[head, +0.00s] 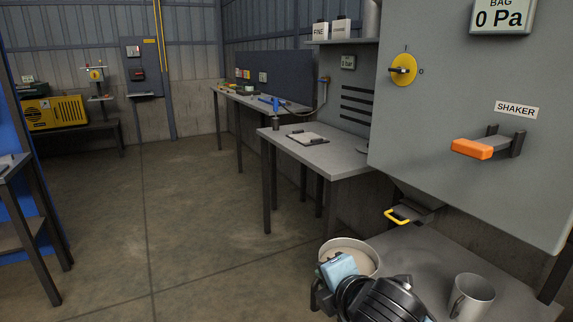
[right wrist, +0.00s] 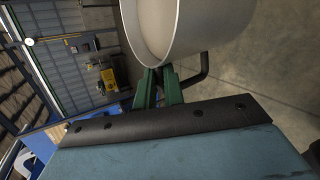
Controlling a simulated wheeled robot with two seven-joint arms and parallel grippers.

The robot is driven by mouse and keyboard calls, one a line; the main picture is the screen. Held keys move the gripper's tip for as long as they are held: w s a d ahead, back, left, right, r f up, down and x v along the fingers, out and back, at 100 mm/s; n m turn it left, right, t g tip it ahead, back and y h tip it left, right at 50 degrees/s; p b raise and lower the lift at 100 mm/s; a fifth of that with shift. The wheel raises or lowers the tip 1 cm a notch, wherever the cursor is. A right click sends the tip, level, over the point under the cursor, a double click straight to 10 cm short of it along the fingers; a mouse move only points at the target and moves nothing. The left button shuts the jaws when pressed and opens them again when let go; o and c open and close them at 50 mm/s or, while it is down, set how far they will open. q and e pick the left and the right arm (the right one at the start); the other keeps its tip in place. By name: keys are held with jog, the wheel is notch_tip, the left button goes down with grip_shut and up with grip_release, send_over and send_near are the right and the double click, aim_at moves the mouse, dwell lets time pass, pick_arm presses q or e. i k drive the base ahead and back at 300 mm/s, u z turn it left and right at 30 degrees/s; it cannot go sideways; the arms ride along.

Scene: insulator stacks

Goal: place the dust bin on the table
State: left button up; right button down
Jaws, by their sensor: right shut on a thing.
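The dust bin is a pale round container (head: 352,247) holding beige powder, at the lower middle of the head view. Its pale wall (right wrist: 208,35) and dark side handle fill the upper part of the right wrist view. My right gripper (right wrist: 160,84) is shut on the bin, its green fingers at the side of the wall; the exact grip point is partly hidden. In the head view the gripper (head: 322,276) is at the bin's near side. A grey table (head: 346,160) stands beyond the bin, and a nearer grey table (head: 425,268) lies to its right. My left gripper is not seen.
A grey metal mug (head: 472,297) stands on the nearer table. The grey shaker cabinet (head: 440,110) with an orange handle overhangs the right side. The floor at left is open.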

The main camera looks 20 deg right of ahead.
aim_at(334, 160)
jog(key=u, duration=0.4)
jog(key=i, duration=2.2)
jog(key=z, duration=0.95)
